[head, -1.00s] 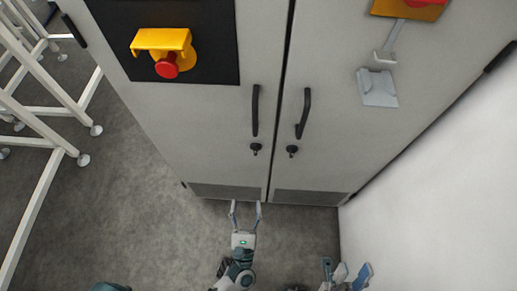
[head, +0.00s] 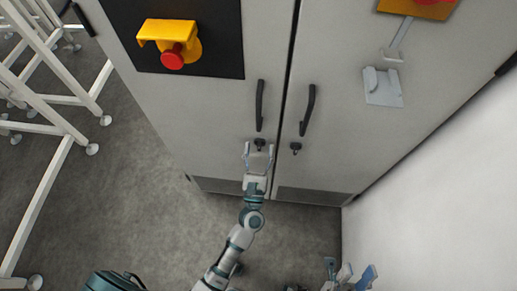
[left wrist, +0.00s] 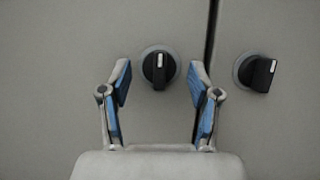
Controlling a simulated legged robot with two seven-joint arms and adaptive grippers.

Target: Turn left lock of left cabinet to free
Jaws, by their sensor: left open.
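The grey cabinet (head: 205,120) has two doors, each with a black rotary lock low down. The left lock (head: 259,143) shows in the left wrist view (left wrist: 159,68) as a black knob with its white mark upright at the top. My left gripper (head: 258,150) is open. Its two blue-padded fingers (left wrist: 160,82) stand on either side of the left lock, and I see no contact with the knob. The right lock (head: 296,148) has a slightly tilted knob in the left wrist view (left wrist: 257,73). My right gripper (head: 350,274) is at the bottom edge, partly cut off; its jaw state is unclear.
Black handles (head: 260,105) and (head: 307,110) stand out above the locks. A red emergency button (head: 172,58) with a yellow guard is at upper left. White frames (head: 50,110) stand at left, a white wall (head: 440,190) at right. The grey floor (head: 150,220) in front is clear.

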